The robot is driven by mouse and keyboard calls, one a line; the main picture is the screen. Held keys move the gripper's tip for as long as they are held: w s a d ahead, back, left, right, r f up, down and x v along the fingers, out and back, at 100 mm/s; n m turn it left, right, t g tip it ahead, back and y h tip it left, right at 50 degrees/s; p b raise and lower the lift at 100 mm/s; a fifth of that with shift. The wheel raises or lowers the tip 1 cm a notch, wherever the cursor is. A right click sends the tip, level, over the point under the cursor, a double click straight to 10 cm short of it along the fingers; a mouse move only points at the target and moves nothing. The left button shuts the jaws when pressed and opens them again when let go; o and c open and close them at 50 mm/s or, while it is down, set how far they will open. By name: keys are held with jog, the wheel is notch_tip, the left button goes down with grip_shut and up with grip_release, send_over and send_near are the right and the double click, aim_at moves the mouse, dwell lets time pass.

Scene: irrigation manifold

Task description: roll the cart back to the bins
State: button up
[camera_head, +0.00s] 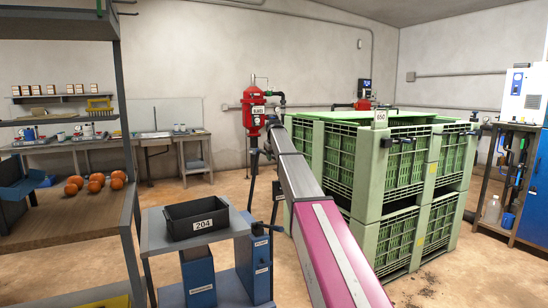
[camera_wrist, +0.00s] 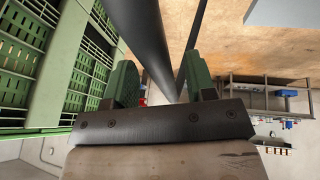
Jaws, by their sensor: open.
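The cart (camera_head: 158,240) stands at the lower middle of the head view. It has a grey top with a black tray (camera_head: 203,220) marked 204, and blue boxes below. Large green slatted bins (camera_head: 362,175), stacked two high with a 650 tag, stand to its right; they also show at the left of the wrist view (camera_wrist: 75,85). My gripper (camera_wrist: 161,72) is open, its two green fingers on either side of a dark bar (camera_wrist: 150,35). I cannot tell whether the fingers touch the bar or what it belongs to. In the head view my arm mostly hides the gripper.
A shelf rack (camera_head: 60,225) with orange fruits (camera_head: 96,183) stands at the left. A workbench (camera_head: 110,144) lines the back wall. A red filter (camera_head: 253,112) stands beyond my arm. A tool panel (camera_head: 512,175) is at the right. Bare floor (camera_head: 190,187) shows behind the cart.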

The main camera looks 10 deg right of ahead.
grip_shut()
jog(key=w+d, duration=0.3)
jog(key=d, duration=0.7)
jog(key=w+d, duration=0.4)
jog(key=d, duration=0.7)
jog(key=w+d, duration=0.3)
jog(key=d, duration=0.8)
jog(key=shift+w, duration=0.2)
grip_release()
jog(key=shift+d, duration=0.1)
